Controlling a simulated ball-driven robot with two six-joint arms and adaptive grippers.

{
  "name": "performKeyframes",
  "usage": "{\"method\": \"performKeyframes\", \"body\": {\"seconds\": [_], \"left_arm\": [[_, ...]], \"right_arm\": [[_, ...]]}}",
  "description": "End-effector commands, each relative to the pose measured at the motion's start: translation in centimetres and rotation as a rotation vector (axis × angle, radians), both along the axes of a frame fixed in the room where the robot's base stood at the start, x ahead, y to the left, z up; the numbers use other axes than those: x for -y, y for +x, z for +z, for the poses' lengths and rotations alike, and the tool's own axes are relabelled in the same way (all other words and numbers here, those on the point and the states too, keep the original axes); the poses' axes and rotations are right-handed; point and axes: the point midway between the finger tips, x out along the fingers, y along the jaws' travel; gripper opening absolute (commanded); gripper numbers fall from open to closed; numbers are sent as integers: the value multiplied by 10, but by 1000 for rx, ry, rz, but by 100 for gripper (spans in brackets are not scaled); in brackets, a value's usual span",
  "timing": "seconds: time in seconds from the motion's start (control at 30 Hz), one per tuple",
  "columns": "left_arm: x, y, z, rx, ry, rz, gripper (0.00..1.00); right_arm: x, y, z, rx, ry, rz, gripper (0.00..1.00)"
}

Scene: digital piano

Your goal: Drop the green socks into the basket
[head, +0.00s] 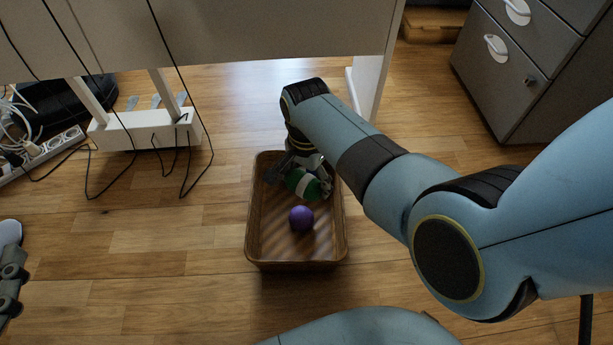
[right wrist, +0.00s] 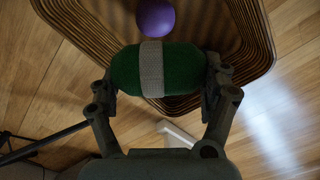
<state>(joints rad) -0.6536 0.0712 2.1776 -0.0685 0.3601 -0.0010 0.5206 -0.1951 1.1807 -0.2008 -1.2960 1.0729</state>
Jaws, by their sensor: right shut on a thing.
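The green socks (head: 304,184) are a rolled bundle with a pale grey band around the middle. My right gripper (head: 300,176) is shut on them, with one finger at each end of the roll in the right wrist view (right wrist: 157,74). The brown woven basket (head: 268,225) stands on the floor below. In the head view the socks appear within its rim, toward the far end. In the right wrist view they overlap the basket's rim (right wrist: 248,67); their height above its floor is unclear. My left gripper (head: 10,280) shows only partly at the left edge.
A purple ball (head: 301,218) lies inside the basket. A white desk panel (head: 220,45) with hanging black cables stands behind, with a power strip (head: 45,155) at the left. A grey drawer cabinet (head: 510,75) stands at the back right. Floor left of the basket is clear.

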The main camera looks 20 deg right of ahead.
Motion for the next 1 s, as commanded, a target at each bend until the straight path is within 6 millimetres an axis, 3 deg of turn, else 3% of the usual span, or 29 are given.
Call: {"method": "performKeyframes", "body": {"seconds": [0.4,0.43,0.57,1.0], "left_arm": [[1,2,6,32,0,-4,40],[1,2,6,32,0,-4,40],[1,2,6,32,0,-4,40],[1,2,6,30,0,-4,40]], "right_arm": [[0,0,-1,1,1,0,51],[0,0,-1,1,1,0,84],[0,0,-1,1,1,0,100],[0,0,-1,0,0,0,100]]}}
